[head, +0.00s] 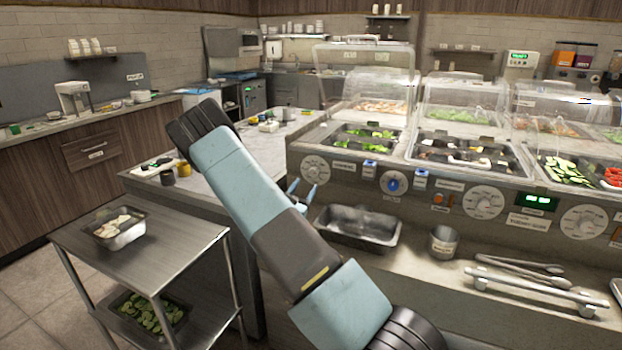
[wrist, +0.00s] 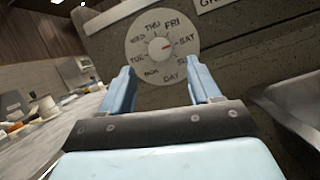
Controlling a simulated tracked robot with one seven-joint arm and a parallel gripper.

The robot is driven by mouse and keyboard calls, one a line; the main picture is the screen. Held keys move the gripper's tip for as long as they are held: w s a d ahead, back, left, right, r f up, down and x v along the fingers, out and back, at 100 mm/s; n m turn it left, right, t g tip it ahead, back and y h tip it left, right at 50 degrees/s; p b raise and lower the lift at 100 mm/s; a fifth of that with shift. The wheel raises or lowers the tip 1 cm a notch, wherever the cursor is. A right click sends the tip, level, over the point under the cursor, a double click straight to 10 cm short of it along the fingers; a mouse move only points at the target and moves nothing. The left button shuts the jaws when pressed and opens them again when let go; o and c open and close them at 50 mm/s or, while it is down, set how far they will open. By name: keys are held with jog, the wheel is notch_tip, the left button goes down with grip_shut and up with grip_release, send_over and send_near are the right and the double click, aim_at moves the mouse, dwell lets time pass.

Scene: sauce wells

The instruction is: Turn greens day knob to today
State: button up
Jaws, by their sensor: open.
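The greens day knob is a pale round dial (wrist: 161,46) on the counter's front panel, ringed with day names. Its white centre has a red mark pointing right, near SAT. A label starting "GR" (wrist: 215,4) sits at its upper right. In the head view the dial (head: 315,168) is leftmost on the panel. My gripper (wrist: 163,80) is open and empty, its blue fingers apart just below the dial and apparently not touching it. In the head view my gripper (head: 302,192) is just below the dial, partly hidden by my arm.
A blue-centred knob (head: 393,183), more pale dials (head: 483,202) and a green display (head: 537,201) line the panel to the right. A metal pan (head: 358,228) stands on the ledge below. A steel cart (head: 190,240) is at left.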

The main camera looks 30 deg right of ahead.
aim_at(312, 175)
jog(key=shift+x, duration=3.05)
jog(key=shift+c, duration=0.3)
jog(key=c, duration=1)
jog(key=shift+o, duration=0.2)
jog(key=shift+m, duration=0.3)
jog(key=m+g, duration=0.1)
jog(key=m, duration=0.2)
jog(key=m+g+h, duration=0.1)
jog(key=m+g, duration=0.1)
jog(key=m, duration=0.1)
jog(key=shift+w+a, duration=0.1)
jog(key=shift+a, duration=0.05)
jog(key=shift+m+g, duration=0.7)
jog(key=shift+m, duration=0.75)
jog(key=shift+m+g, duration=0.7)
jog(key=shift+m, duration=0.75)
